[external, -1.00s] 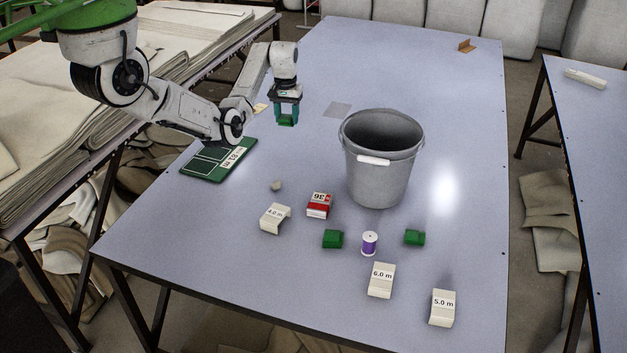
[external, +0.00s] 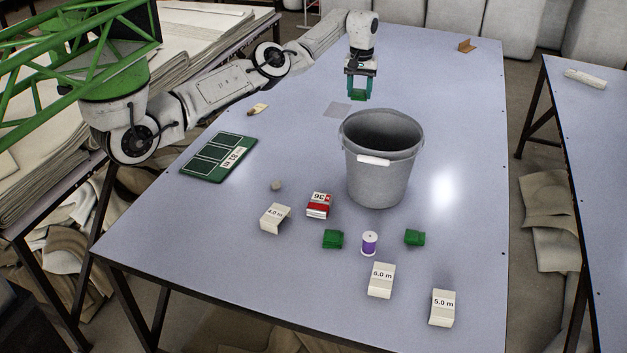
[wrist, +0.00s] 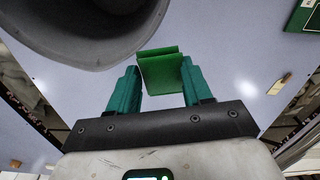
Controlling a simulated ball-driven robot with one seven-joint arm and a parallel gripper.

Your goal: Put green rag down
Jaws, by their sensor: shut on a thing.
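My gripper (external: 360,92) hangs above the table, behind the grey bucket (external: 376,185) as seen from the external view. It is shut on a folded green rag (wrist: 161,76), which sits between its teal fingers in the wrist view (wrist: 160,88). The rag shows only as a small green patch in the external view, partly hidden by the fingers. The bucket's round side and rim fill the upper left of the wrist view (wrist: 85,40). Two other green rags lie on the table in front of the bucket, one left (external: 333,239) and one right (external: 414,237).
A red-white box (external: 318,205), purple spool (external: 370,243) and several cream labelled blocks (external: 381,281) stand in front. A green board (external: 217,157) lies left, and a flat grey square (external: 337,110) behind the bucket.

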